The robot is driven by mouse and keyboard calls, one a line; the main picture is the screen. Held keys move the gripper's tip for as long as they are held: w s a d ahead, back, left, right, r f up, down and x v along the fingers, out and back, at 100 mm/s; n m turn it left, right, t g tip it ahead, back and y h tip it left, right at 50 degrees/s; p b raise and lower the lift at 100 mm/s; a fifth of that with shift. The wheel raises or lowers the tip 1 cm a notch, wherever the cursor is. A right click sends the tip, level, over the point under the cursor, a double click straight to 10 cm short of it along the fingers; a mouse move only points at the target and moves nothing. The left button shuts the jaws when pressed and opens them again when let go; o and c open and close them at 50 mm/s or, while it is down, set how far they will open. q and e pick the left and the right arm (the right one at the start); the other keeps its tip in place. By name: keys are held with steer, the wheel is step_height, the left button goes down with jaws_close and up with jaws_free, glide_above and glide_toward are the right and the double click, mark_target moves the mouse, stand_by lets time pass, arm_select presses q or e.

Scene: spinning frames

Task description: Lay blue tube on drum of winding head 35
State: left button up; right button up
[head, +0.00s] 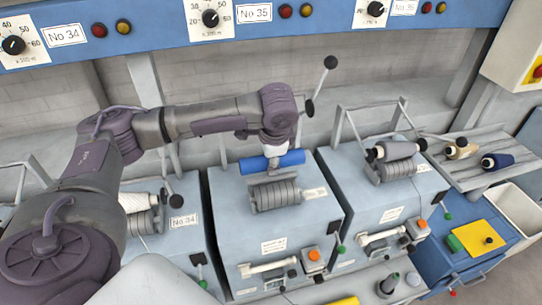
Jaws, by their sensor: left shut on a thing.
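The blue tube (291,159) is held crosswise in my left gripper (273,158), which is shut around its middle. The tube lies roughly level over the middle winding head (234,225), under the No 35 sign (254,13). The grey ribbed drum (275,196) of this head shows just below and in front of the tube. I cannot tell whether tube and drum touch. The fingertips are partly hidden by the tube and wrist. My right gripper is not in view.
A lever with a black ball (330,63) rises right of my left wrist. The left head (180,221) carries a white package (139,202); the right head carries a grey one (400,150). A rack (490,180) at right holds a beige and a dark blue package.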

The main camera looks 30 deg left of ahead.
mark_target(271, 180)
arm_select(q)
steer(key=f+b, duration=0.1)
steer(key=w+f, duration=0.1)
steer(key=f+b, duration=0.1)
steer(key=shift+w+f+b, duration=0.3)
steer(key=shift+w, duration=0.05)
steer(key=shift+s+f+b, duration=0.2)
steer(key=shift+f+b, duration=0.05)
steer(key=shift+b, duration=0.15)
steer(key=shift+s+f, duration=0.15)
steer(key=shift+s, duration=0.1)
steer(key=shift+s+f, duration=0.1)
steer(key=shift+f, duration=0.45)
steer(key=shift+w+f, duration=0.3)
steer(key=shift+f, duration=0.05)
steer(key=o, duration=0.9)
steer(key=shift+s+r, duration=0.1)
steer(key=shift+o, duration=0.8)
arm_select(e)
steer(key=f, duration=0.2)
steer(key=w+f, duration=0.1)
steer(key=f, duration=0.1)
